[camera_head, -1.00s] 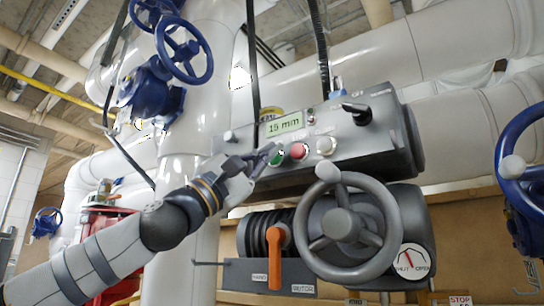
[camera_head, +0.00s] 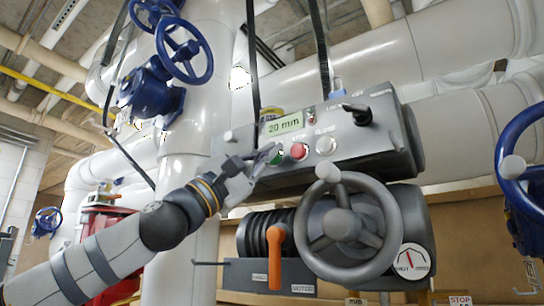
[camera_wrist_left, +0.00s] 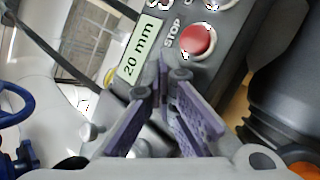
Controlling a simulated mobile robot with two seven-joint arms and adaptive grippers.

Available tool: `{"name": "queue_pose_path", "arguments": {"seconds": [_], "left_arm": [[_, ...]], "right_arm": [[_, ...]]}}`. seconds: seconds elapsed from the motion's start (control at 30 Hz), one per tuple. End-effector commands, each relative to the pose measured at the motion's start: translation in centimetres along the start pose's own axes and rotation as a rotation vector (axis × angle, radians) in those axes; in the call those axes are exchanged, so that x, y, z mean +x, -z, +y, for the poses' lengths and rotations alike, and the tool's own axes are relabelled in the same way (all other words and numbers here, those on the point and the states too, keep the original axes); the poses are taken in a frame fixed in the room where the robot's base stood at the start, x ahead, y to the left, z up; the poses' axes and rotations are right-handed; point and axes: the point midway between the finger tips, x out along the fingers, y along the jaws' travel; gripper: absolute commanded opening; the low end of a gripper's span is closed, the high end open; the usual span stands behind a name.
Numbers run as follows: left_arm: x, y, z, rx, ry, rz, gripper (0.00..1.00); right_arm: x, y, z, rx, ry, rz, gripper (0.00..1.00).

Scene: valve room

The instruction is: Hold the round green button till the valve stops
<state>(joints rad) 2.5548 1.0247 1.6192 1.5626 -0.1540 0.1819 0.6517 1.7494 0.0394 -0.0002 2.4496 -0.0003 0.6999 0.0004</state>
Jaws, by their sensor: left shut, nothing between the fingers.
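The round green button (camera_head: 277,157) is on the grey control box (camera_head: 372,140), left of the red button (camera_head: 298,151). My left gripper (camera_head: 268,153) is shut and empty, with its fingertips at the green button; they seem to touch it. In the left wrist view the shut fingertips (camera_wrist_left: 163,72) cover the green button, and the red stop button (camera_wrist_left: 196,40) shows beside them. The display (camera_head: 284,125) reads 20 mm. The valve's dial (camera_head: 412,261) has its needle between the shut and open sides. My right gripper is not in view.
A grey handwheel (camera_head: 346,224) stands out below the box, with an orange lever (camera_head: 275,255) to its left. A white button (camera_head: 326,145) and a black selector knob (camera_head: 357,113) sit right of the red button. A blue handwheel (camera_head: 515,165) is at the far right.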

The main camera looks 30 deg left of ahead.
Motion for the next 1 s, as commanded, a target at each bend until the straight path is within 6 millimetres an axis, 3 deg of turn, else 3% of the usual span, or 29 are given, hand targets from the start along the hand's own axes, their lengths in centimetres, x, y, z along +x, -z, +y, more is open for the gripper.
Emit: {"name": "queue_pose_path", "arguments": {"seconds": [0.7, 1.0], "left_arm": [[-1.3, -0.9, 0.9, 0.0, 0.0, 0.0, 0.0], [-3.2, -2.6, 3.0, 0.003, -0.007, -0.004, 0.0]], "right_arm": [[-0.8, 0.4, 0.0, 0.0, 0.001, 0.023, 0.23], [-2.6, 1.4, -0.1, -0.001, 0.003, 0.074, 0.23]]}}
